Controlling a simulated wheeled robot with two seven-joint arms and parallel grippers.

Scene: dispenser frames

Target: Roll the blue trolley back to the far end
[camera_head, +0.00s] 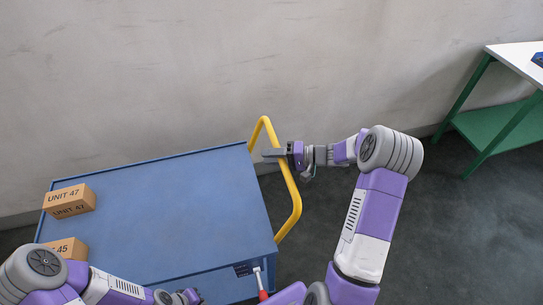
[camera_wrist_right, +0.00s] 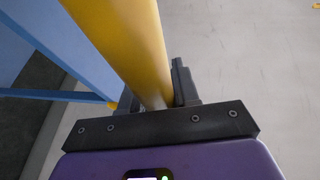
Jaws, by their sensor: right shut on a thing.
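The blue trolley (camera_head: 165,205) stands at the lower left of the head view, with its flat blue top facing up. Its yellow handle (camera_head: 295,208) curves out from the right end. My right gripper (camera_head: 272,155) is shut on the yellow handle near its upper bend. In the right wrist view the yellow bar (camera_wrist_right: 128,45) runs down between the two dark fingers (camera_wrist_right: 155,98). My left arm shows at the bottom left, over the near part of the trolley; its left gripper (camera_head: 188,297) is cut by the bottom edge and its fingers are unclear.
Two cardboard boxes, one marked UNIT 47 (camera_head: 70,201) and one marked 45 (camera_head: 68,250), sit on the trolley's left end. A grey wall (camera_head: 200,80) runs behind the trolley. A green-framed table (camera_head: 500,120) stands at the right. Dark floor (camera_head: 450,240) is clear between.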

